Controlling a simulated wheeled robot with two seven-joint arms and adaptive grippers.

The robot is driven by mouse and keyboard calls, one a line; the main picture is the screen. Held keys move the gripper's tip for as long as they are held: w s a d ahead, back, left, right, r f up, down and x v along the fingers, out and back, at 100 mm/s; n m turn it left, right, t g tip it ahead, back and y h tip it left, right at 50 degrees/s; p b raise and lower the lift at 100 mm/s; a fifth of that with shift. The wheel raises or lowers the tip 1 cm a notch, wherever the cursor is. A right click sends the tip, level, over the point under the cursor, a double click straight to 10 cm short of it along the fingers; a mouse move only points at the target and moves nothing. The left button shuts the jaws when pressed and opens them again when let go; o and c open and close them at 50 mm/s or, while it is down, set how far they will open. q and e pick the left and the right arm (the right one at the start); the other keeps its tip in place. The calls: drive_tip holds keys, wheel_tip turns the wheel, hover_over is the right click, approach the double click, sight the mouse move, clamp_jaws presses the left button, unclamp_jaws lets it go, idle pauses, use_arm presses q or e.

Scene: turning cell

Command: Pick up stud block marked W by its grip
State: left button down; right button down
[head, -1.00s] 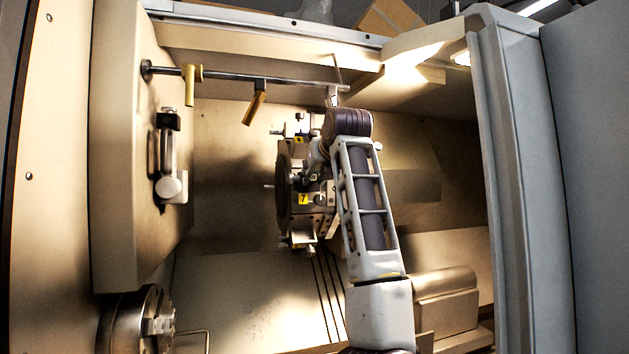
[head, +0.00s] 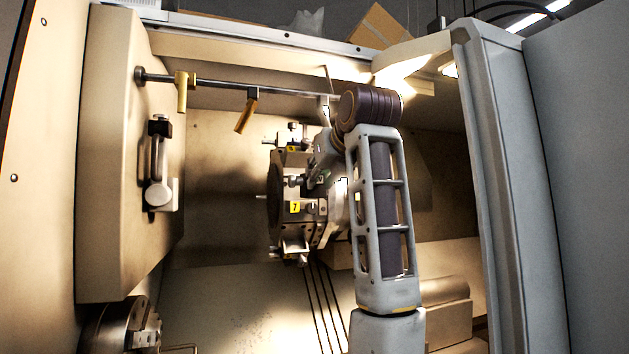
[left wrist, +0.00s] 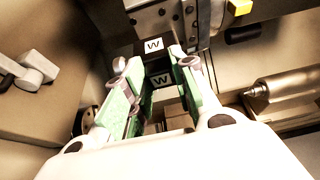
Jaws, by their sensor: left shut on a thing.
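The stud block marked W (left wrist: 162,81) is a dark block with a black-and-white W label. In the left wrist view it sits between the green-padded fingers of my left gripper (left wrist: 157,66), which is shut on it. A second W label (left wrist: 153,45) is on the dark tool turret just beyond. I cannot tell whether the block still touches the turret. In the head view my left gripper (head: 318,172) is at the right side of the turret (head: 275,205), small and partly hidden by my wrist. The block cannot be made out there. My right gripper is in neither view.
A rail (head: 215,85) with yellow-handled hooks crosses above the turret. A chuck (head: 122,328) is at lower left, and a latch handle (head: 158,175) is on the left panel. The door frame (head: 500,190) stands close to the right of my arm. A pointed metal cylinder (left wrist: 270,92) is at right in the left wrist view.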

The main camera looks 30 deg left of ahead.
use_arm(q)
drive_tip(key=s+d, duration=0.4)
drive_tip(key=d, duration=0.1)
drive_tip(key=shift+s+r+b, duration=0.15)
drive_tip(key=shift+s+b, duration=0.15)
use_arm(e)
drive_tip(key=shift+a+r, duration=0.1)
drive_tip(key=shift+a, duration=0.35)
use_arm(q)
drive_tip(key=shift+d, duration=0.1)
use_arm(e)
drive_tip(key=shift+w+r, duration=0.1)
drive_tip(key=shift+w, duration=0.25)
